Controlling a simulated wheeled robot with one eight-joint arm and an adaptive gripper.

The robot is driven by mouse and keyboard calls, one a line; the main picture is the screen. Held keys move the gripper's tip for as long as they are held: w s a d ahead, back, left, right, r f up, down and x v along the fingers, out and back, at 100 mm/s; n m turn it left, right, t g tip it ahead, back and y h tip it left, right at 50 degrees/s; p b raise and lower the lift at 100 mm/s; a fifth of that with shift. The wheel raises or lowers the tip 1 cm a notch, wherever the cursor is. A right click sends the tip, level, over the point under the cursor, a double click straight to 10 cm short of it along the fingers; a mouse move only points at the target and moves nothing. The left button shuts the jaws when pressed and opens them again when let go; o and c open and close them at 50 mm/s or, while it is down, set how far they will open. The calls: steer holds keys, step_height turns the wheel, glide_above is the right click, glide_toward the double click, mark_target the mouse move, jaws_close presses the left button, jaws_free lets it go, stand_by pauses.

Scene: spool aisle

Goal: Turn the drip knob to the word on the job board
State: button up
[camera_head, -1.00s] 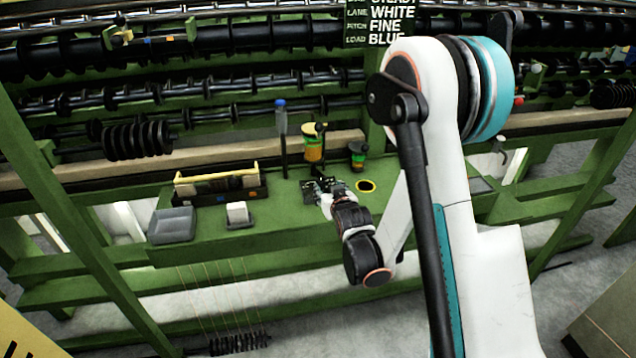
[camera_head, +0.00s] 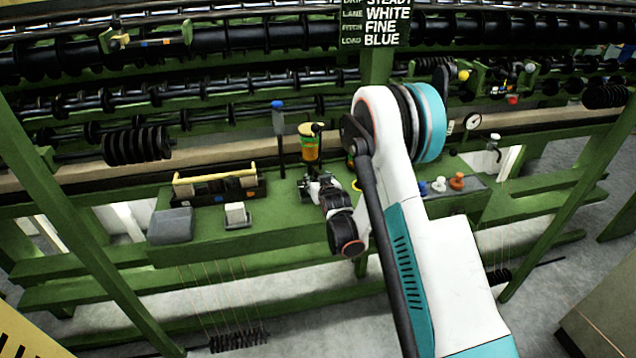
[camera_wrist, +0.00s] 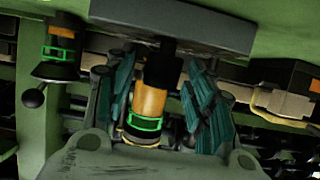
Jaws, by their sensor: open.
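The job board (camera_head: 376,24) at the top of the head view reads STEADY beside DRIP. An amber oiler with a green band (camera_head: 311,147) stands on the green bench, with a black part (camera_head: 317,128) on top. I cannot tell for sure which part is the drip knob, and no knob markings are readable. Contact cannot be told.
A smaller amber-and-green cylinder (camera_wrist: 60,45) with a black ball lever is at the wrist view's left. A blue-topped post (camera_head: 279,130) stands left of the oiler. A yellow-handled box (camera_head: 220,187), grey bin (camera_head: 170,226) and white block (camera_head: 235,213) sit left. Coloured pegs (camera_head: 456,181) are right.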

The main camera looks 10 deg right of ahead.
steer(key=c, duration=1.1)
steer(key=shift+a+f+m+h, duration=0.1)
steer(key=shift+f+m+h, duration=0.1)
steer(key=shift+m+h, duration=0.35)
steer(key=shift+r+m+h+b, duration=0.15)
steer(key=shift+m+h+b, duration=0.1)
steer(key=shift+h+b, duration=0.1)
steer(key=o, duration=1.1)
